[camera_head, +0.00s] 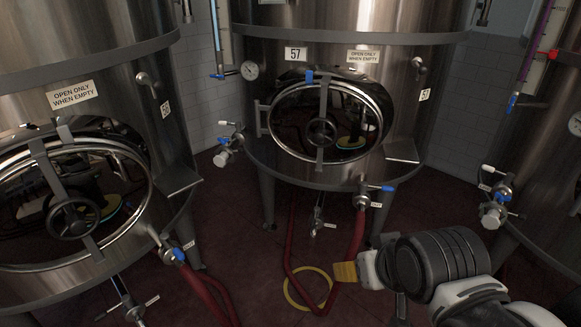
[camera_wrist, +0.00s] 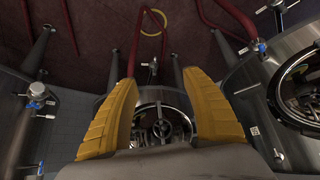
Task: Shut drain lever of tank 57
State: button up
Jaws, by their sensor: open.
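Tank 57 (camera_head: 345,110), a steel tank with a "57" plate and a round hatch, stands at the middle of the head view. At its lower right front is a valve with a blue lever (camera_head: 380,188), sticking out sideways to the right. A smaller valve (camera_head: 318,215) hangs under the tank's centre. Their small tags are too small to read, so I cannot tell which is the drain. My gripper (camera_head: 345,272) is low at right, apart from both valves. In the wrist view its yellow fingers (camera_wrist: 165,115) are open and empty, with the tank's hatch showing between them.
Another valve (camera_head: 228,150) sticks out at tank 57's left side. Similar tanks stand at left (camera_head: 90,130) and right (camera_head: 545,150), with their own valves. Red hoses (camera_head: 292,240) and a yellow ring (camera_head: 308,288) lie on the dark red floor. Tank legs flank the space below.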

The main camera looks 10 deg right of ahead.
aim_at(314, 218)
jog(key=i+j, duration=0.15)
jog(key=i, duration=0.2)
jog(key=i+j, duration=0.15)
jog(key=i, duration=0.25)
jog(key=i+j, duration=0.15)
jog(key=i, duration=0.2)
